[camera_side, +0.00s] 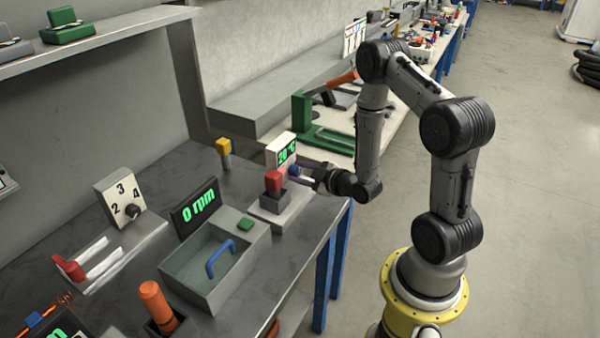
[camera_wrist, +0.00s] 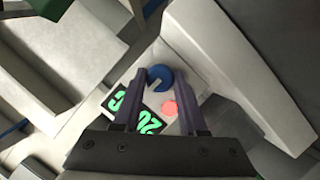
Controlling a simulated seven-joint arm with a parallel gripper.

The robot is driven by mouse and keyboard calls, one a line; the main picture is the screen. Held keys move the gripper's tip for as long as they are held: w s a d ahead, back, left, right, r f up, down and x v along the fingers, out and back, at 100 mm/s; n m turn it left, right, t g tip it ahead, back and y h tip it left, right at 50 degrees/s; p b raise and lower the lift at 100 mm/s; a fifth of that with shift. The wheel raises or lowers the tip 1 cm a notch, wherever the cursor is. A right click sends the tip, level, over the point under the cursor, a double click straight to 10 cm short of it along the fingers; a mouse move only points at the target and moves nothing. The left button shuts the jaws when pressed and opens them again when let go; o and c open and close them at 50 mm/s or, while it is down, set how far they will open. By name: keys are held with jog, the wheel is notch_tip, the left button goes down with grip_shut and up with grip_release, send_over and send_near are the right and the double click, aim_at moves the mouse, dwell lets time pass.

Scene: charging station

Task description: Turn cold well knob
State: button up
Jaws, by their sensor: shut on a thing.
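The cold well is a small grey and white unit (camera_side: 270,218) with a green-on-black 20 °C display (camera_side: 287,153) near the table's right edge. Its blue knob (camera_side: 294,171) faces my arm. In the wrist view the blue knob (camera_wrist: 158,75), with a pale pointer mark, sits between my fingertips. My gripper (camera_side: 303,173) reaches in from the right and is shut on the blue knob. A red round piece (camera_wrist: 169,107) lies just below the knob in the wrist view, and the display (camera_wrist: 140,112) is partly covered by my fingers.
A yellow-topped post (camera_side: 223,147) stands behind. A green fixture (camera_side: 303,120) is on the bench beyond.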

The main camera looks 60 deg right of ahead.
grip_shut()
jog(key=m+y, duration=0.1)
jog(key=m, duration=0.1)
jog(key=m+y, duration=0.1)
jog(key=m, duration=0.1)
jog(key=shift+d+g+y, duration=0.2)
jog(key=shift+g+y, duration=0.1)
jog(key=shift+y, duration=0.1)
jog(key=m+y, duration=0.2)
jog(key=m, duration=0.1)
jog(key=shift+d, duration=0.15)
jog(key=shift+m+y, duration=0.8)
jog(key=shift+m, duration=0.3)
